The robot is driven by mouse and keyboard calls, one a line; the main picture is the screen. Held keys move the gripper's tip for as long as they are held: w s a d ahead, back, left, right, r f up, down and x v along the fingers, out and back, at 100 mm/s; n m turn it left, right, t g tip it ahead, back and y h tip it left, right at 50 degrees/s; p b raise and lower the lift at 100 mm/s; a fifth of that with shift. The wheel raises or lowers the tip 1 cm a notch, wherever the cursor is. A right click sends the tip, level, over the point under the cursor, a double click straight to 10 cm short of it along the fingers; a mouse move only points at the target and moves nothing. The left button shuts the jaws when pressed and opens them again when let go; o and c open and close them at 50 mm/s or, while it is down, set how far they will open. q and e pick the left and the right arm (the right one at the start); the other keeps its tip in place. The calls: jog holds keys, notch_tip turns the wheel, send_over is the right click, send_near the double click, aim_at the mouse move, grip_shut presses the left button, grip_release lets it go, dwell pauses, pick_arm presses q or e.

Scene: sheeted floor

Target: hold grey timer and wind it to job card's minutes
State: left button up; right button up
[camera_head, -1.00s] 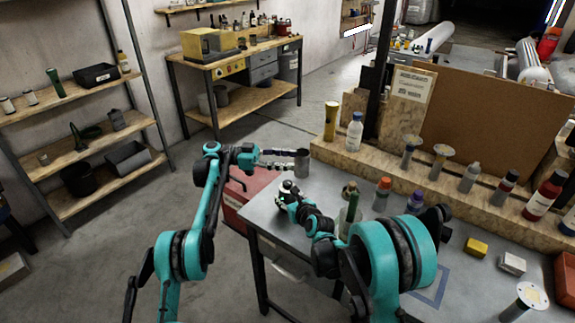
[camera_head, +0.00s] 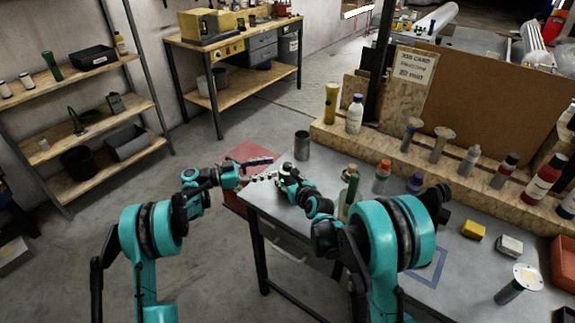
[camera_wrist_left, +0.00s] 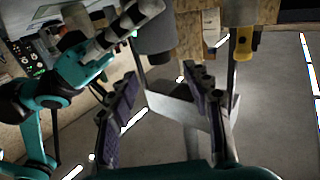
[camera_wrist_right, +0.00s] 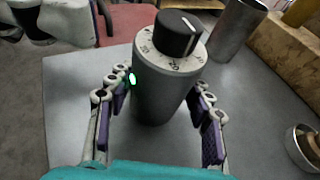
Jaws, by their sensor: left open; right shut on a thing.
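In the head view my right gripper (camera_head: 284,174) hides most of the timer. My left gripper (camera_head: 262,169) is open and empty just left of it; its spread fingers also show in the left wrist view (camera_wrist_left: 165,115). The job card (camera_head: 415,66) appears to read 20 min.
A plain grey cylinder (camera_head: 302,146) stands behind the timer near the table's far edge. A green-necked bottle (camera_head: 349,188) and small capped bottles stand right of my right gripper. A wooden ledge (camera_head: 400,151) bears several bottles.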

aim_at(288, 164)
pick_arm(q)
jog(key=x, duration=0.7)
jog(key=shift+d, duration=0.1)
jog(key=shift+g, duration=0.3)
grip_shut()
